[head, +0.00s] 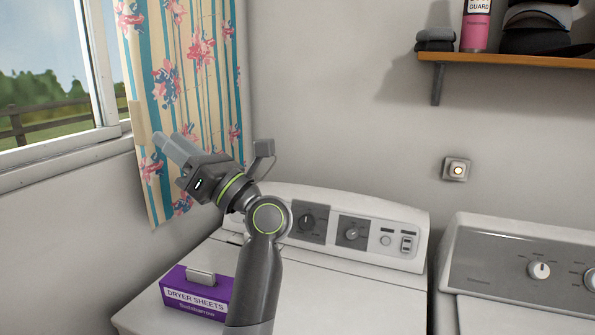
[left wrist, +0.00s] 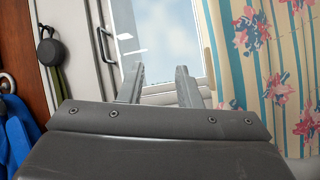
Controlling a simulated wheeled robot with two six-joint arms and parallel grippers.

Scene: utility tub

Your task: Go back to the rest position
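My left gripper (head: 172,146) is raised above the white appliance in the head view, in front of the flowered curtain, pointing up and to the left. In the left wrist view its two fingers (left wrist: 160,88) stand apart with nothing between them, and the window shows behind the gap. My right gripper is in neither view.
A purple dryer sheets box (head: 196,293) sits on the white appliance (head: 335,295) below my left arm. A second appliance (head: 520,268) stands at right. A shelf (head: 520,58) holds a pink bottle and dark folded items. The window (head: 55,65) is at left beside the curtain (head: 205,75).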

